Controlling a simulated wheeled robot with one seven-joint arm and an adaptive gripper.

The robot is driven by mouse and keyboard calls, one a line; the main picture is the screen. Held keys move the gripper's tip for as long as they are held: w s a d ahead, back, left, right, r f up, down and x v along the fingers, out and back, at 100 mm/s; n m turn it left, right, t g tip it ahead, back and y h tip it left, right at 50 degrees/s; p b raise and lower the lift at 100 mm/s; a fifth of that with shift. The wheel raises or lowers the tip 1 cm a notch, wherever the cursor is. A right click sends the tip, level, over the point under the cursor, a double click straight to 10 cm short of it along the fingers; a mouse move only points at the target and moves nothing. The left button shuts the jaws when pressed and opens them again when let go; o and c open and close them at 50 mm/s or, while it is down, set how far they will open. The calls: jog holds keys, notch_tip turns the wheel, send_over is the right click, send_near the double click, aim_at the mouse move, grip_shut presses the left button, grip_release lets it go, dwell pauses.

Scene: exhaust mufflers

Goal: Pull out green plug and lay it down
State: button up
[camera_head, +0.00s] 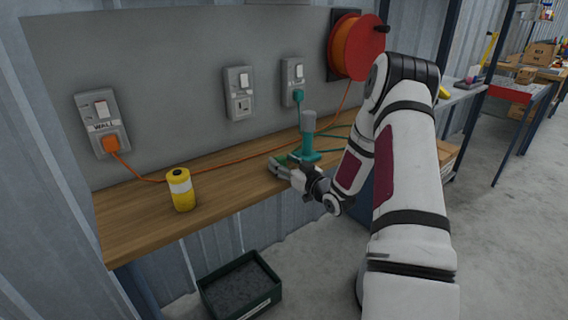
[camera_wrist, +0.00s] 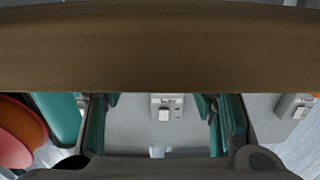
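The green plug (camera_head: 298,97) sits in the right-hand wall socket (camera_head: 292,80) in the head view, with its green cable hanging down toward the bench. I cannot make the plug out in the wrist view. My gripper (camera_head: 278,165) is low over the bench, in front of the teal drill and well below and apart from the plug. In the wrist view its two green-padded fingers (camera_wrist: 160,125) stand wide apart with nothing held between them. The middle socket (camera_wrist: 166,108), with no plug in it, shows in the background between the fingers.
The teal drill (camera_head: 308,140) stands close beside my gripper. A yellow can (camera_head: 180,189) stands on the wooden bench (camera_head: 140,220). An orange plug (camera_head: 112,144) is in the left socket, its cable running to the reel (camera_head: 356,46). Bench left of the can is clear. A dark bin (camera_head: 240,288) sits below.

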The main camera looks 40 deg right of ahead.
jog(key=shift+s, duration=0.15)
jog(key=s, duration=1.2)
jog(key=w+a+r+n+g+h, duration=0.1)
jog(key=w+a+r+g+h, duration=0.1)
jog(key=w+a+r+g, duration=0.25)
jog(key=s+a+r+g+h, duration=0.2)
jog(key=s+a+r+g, duration=0.4)
jog(key=s, duration=0.3)
jog(key=s+a+r+m+g+y, duration=0.1)
jog(key=s+a+r+g, duration=0.1)
jog(key=s+a, duration=0.6)
jog(key=s+a+r+g+y, duration=0.1)
jog(key=s+a+r+g, duration=0.15)
jog(key=s, duration=0.95)
jog(key=s+a+r+m+g+y, duration=0.1)
jog(key=s+a+g, duration=0.1)
jog(key=s+a, duration=0.55)
notch_tip(320, 180, up, 22)
jog(key=s+d+t+p, duration=0.1)
jog(key=s+t+p, duration=0.1)
jog(key=p, duration=1.8)
jog(key=shift+s+r+n+t+p, duration=0.15)
jog(key=shift+s+n+t+p, duration=0.2)
jog(key=shift+t, duration=0.25)
